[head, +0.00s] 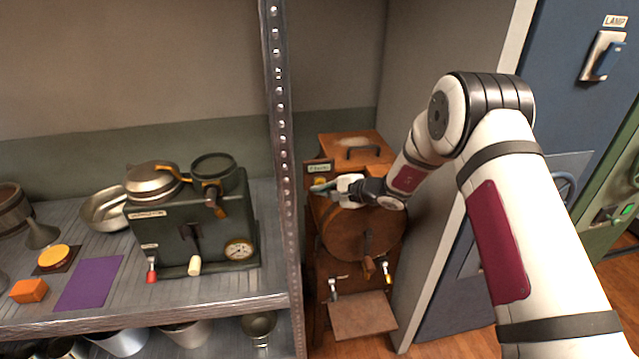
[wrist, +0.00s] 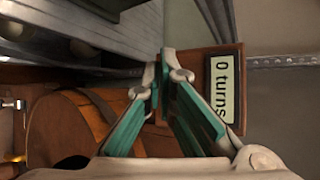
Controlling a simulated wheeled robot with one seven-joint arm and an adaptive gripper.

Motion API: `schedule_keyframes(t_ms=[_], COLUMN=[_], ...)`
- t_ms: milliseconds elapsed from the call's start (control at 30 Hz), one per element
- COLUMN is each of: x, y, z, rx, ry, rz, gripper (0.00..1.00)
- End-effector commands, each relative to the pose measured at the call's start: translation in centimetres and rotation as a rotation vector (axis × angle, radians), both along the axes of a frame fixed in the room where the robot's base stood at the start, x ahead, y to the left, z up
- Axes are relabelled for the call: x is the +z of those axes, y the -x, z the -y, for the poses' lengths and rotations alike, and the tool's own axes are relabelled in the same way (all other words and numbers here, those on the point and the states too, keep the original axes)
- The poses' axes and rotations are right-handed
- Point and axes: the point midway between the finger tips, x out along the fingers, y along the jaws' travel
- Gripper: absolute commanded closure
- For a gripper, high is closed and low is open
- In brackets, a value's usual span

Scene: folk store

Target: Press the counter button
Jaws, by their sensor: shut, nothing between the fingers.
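The counter is a small brown panel (head: 318,165) on the upper left of the wooden drum machine. In the wrist view its display (wrist: 221,88) reads "0 turns", turned sideways. A small yellow spot (head: 320,181), seemingly the button, shows low on the panel in the head view. My gripper (head: 317,188) is shut and empty, with its fingertips right in front of the panel's lower part. In the wrist view the teal-padded fingers (wrist: 165,68) overlap the panel beside the display and hide the button. I cannot tell whether the tips touch it.
The wooden drum (head: 350,232) with a crank lies just below my gripper. A metal shelf post (head: 280,130) stands close on the left. The shelf holds a dark green machine (head: 190,235) and several small items. A blue cabinet (head: 570,110) stands on the right.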

Motion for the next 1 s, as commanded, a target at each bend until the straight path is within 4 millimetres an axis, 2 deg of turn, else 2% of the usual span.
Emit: schedule_keyframes(t_ms=[367, 900, 1000], x=[0.0, 0.1, 0.0], y=[0.4, 4.6, 4.9], z=[0.1, 1.3, 1.4], rx=[0.0, -0.001, 0.0], ry=[0.0, 0.0, 0.001], rz=[-0.001, -0.002, -0.001], gripper=[1.0, 1.0, 1.0])
